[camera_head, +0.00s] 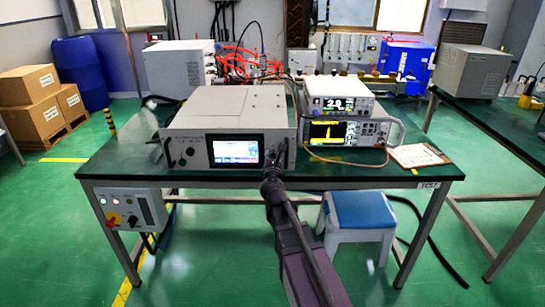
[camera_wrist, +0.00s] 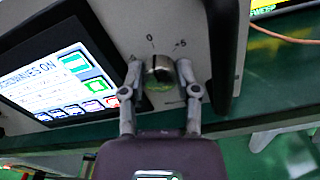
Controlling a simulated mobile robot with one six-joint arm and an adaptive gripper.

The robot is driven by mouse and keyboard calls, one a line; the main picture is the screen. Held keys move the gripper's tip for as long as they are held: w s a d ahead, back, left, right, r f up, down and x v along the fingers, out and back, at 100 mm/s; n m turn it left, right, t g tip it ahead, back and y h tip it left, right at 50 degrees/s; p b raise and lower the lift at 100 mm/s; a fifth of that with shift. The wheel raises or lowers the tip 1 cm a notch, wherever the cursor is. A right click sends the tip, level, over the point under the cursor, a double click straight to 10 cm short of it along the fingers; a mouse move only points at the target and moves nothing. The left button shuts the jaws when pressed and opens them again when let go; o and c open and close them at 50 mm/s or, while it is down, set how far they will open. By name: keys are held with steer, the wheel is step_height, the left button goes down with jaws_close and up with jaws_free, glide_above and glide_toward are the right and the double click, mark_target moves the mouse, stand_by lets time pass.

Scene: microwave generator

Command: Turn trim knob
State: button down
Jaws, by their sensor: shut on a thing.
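The microwave generator (camera_head: 235,108) is a pale box on the green table, with a lit screen (camera_head: 235,152) on its front. In the wrist view the trim knob (camera_wrist: 158,66) is a small metallic knob right of the lit screen (camera_wrist: 55,85), with "0" and "5" printed above it. My gripper (camera_wrist: 160,74) has one finger on each side of the knob and is shut on it. In the head view my gripper (camera_head: 271,178) is at the lower right of the generator's front, and it hides the knob there.
A dark handle (camera_wrist: 224,45) stands close to the right of my right finger. Two stacked instruments (camera_head: 345,120) sit right of the generator, with a paper (camera_head: 418,156) beside them. A blue-topped stool (camera_head: 358,210) stands below the table's front edge. A control box (camera_head: 130,210) hangs at the left.

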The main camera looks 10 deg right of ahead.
steer(key=shift+m, duration=0.4)
steer(key=m, duration=1.2)
steer(key=shift+m, duration=0.3)
steer(key=shift+s+m, duration=0.1)
steer(key=shift+m, duration=1.6)
steer(key=shift+f, duration=0.1)
steer(key=c, duration=0.6)
jaws_free()
